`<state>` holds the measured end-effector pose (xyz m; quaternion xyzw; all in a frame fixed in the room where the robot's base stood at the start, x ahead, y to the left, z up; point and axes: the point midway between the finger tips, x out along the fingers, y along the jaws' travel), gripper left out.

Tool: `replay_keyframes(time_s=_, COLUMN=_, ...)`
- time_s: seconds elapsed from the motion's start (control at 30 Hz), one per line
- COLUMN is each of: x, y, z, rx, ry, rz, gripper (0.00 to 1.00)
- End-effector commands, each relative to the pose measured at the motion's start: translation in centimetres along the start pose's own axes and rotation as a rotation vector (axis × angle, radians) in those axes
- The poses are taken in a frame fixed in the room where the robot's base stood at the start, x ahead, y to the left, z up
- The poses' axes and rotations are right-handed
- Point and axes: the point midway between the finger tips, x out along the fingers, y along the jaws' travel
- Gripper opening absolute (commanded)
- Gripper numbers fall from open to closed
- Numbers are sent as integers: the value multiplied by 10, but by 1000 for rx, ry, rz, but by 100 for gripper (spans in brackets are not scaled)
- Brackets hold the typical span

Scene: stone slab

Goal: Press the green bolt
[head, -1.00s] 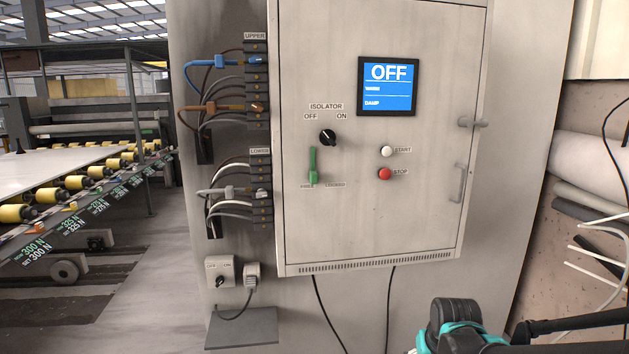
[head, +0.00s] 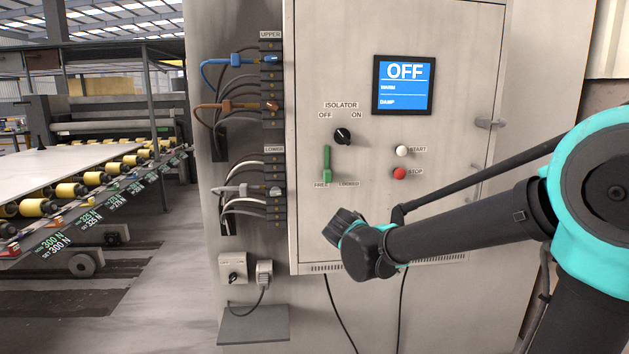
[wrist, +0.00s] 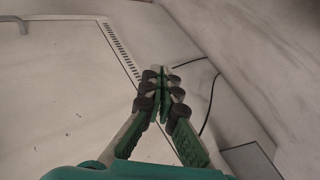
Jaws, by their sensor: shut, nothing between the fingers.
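The green bolt (head: 327,160) is a narrow upright bar on the cabinet door, below the black isolator knob (head: 342,135). Labels under it read FREE on the left and LOCKED on the right. Its lower end is near FREE. In the head view my arm reaches in from the right, its wrist below and right of the bolt; the fingers are hidden there. In the wrist view my gripper (wrist: 162,78) is shut and empty, in front of the cabinet's lower vented edge (wrist: 122,48). The bolt is not visible in the wrist view.
The cabinet screen (head: 404,85) reads OFF. A white START button (head: 401,150) and red STOP button (head: 399,173) sit right of the bolt. Cable terminals (head: 272,100) line the cabinet's left side. A small shelf (head: 254,325) juts out below. A roller conveyor stands at far left.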

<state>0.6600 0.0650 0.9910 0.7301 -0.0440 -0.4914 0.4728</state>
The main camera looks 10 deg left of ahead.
Motion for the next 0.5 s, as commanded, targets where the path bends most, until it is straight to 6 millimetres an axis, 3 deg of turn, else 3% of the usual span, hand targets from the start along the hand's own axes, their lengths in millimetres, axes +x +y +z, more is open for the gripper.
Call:
replay_keyframes(time_s=0.03, x=-16, y=2, z=-21, rx=-35, ry=19, rz=46, gripper=0)
replay_keyframes(time_s=0.2, x=-73, y=10, z=-79, rx=-121, ry=73, rz=214, gripper=0)
replay_keyframes(time_s=0.37, x=-140, y=8, z=-128, rx=-176, ry=137, rz=375, gripper=0)
replay_keyframes(time_s=0.5, x=-206, y=-1, z=-164, rx=-202, ry=202, rz=510, gripper=0)
